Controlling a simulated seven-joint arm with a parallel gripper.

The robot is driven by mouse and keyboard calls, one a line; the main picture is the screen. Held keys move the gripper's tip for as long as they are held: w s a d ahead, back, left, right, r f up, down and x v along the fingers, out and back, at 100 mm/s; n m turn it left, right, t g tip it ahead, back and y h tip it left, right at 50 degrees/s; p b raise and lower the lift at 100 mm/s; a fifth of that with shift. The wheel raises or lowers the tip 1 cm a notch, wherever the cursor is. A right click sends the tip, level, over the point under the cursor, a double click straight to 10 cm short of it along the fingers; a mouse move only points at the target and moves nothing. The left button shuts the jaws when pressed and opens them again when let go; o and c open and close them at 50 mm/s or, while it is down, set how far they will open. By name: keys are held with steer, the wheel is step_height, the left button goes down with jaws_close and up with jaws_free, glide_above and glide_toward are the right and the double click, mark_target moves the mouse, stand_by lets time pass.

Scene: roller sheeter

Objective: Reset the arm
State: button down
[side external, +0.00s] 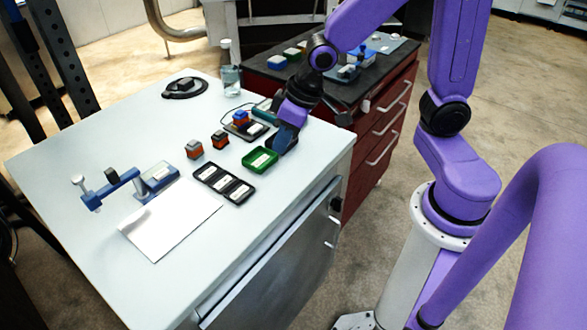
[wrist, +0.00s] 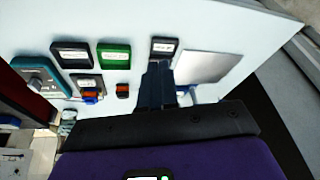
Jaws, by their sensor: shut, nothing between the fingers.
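My gripper (side external: 283,140) is shut and empty. In the side external view it is at the right end of the white table, beside the green tray (side external: 260,160). In the wrist view the fingers (wrist: 158,72) are together, pointing toward a small black tray (wrist: 164,47). The green tray also shows in the wrist view (wrist: 114,45), left of the fingers. The gap between the fingertips and the tabletop is hard to judge.
A black tray (side external: 223,184), two orange-and-dark blocks (side external: 193,150) (side external: 219,139) and a blue-and-red block (side external: 240,118) are on the table. A blue roller device (side external: 125,182) stands by a white sheet (side external: 170,222). A clear bottle (side external: 230,78) stands at the back. The front right tabletop is clear.

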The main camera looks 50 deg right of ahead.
steer(key=s+d+r+n+g+h, duration=0.1)
steer(key=s+d+r+n+g, duration=0.2)
steer(key=s+n, duration=0.5)
steer(key=s, duration=1)
steer(key=shift+n+h, duration=0.3)
steer(key=shift+d, duration=0.1)
